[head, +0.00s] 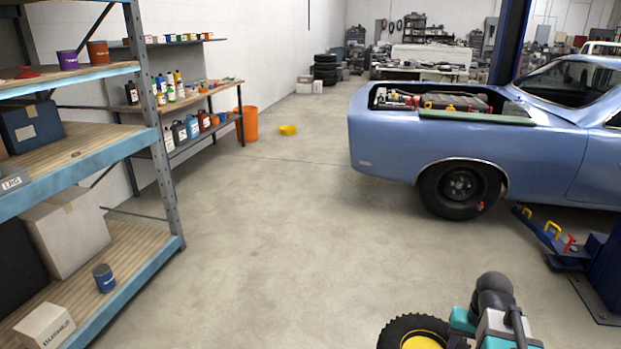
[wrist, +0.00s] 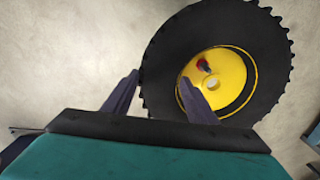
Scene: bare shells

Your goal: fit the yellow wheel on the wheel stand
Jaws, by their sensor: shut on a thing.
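The yellow wheel has a black treaded tyre and a yellow hub with a round centre hole; it fills the upper right of the wrist view (wrist: 262,45) and shows cut off at the bottom edge of the head view (head: 422,342). My gripper (wrist: 160,85) is shut on the tyre. One finger is outside the tread on the left, the other lies inside against the hub side. A small red and dark spot shows on the hub. In the head view the fingertips are hidden. I cannot make out a wheel stand in either view.
Blue shelving (head: 160,150) stands at left. A blue car (head: 430,135) is at right, with a blue lift arm (head: 550,238) and post base beside it. An orange bin (head: 246,124) and yellow bowl (head: 288,130) are farther back. The floor (head: 270,230) between is clear.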

